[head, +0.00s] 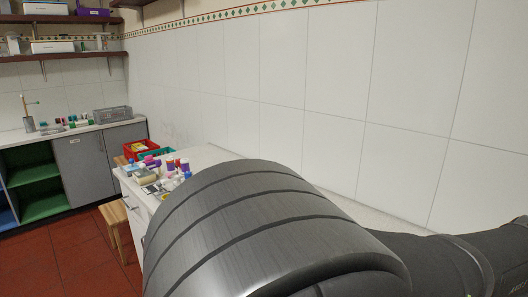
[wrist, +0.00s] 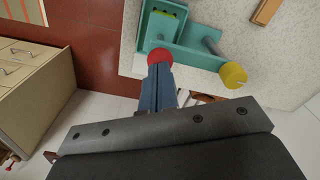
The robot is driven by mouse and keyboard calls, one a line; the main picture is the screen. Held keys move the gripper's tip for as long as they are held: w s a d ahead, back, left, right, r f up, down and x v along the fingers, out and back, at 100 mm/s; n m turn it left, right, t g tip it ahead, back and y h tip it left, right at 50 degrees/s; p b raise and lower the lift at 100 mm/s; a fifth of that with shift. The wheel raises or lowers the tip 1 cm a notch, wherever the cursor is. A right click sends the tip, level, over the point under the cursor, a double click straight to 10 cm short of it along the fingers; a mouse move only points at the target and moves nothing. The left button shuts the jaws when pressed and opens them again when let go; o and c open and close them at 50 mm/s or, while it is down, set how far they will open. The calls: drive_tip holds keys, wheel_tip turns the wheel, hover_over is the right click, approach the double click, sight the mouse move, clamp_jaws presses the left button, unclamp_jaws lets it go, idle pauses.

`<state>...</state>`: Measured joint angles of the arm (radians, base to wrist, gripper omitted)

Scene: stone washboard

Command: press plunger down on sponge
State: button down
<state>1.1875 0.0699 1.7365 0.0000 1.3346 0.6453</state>
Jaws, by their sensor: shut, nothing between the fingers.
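In the wrist view, a teal holder (wrist: 183,58) lies on a speckled pale worktop. A red round knob (wrist: 160,53) sits at its near edge, and a grey rod and a yellow round end (wrist: 233,75) are at its right. Which of these is the plunger I cannot tell. A green and yellow piece (wrist: 165,9) in the holder's top compartment may be the sponge. My gripper (wrist: 160,70) has its blue fingers shut and empty, with the tips at or just over the red knob; contact is unclear. My arm hides much of the head view.
A wooden block (wrist: 265,11) lies right of the holder. A cream drawer unit (wrist: 28,85) stands left over a red tiled floor. In the head view, bottles (head: 170,164) and a red crate (head: 139,149) crowd the counter beside a white tiled wall (head: 310,60).

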wheel_tip(320, 180, up, 7)
drive_tip(key=shift+r, duration=0.2)
idle(0.4)
drive_tip(key=shift+f, duration=2.3)
drive_tip(key=shift+a, duration=0.1)
drive_tip(key=a+f+n+t, duration=0.1)
drive_tip(key=a+f+n, duration=0.3)
drive_tip(key=a, duration=0.5)
drive_tip(key=w+a+f+n+t+h, duration=0.1)
drive_tip(key=a+f+n, duration=0.3)
drive_tip(key=a, duration=0.5)
drive_tip(key=w+a+f+n+t+h, duration=0.1)
drive_tip(key=a+f+n+t, duration=0.2)
drive_tip(key=a+n, duration=0.5)
drive_tip(key=shift+a+f, duration=0.5)
drive_tip(key=shift+a, duration=0.4)
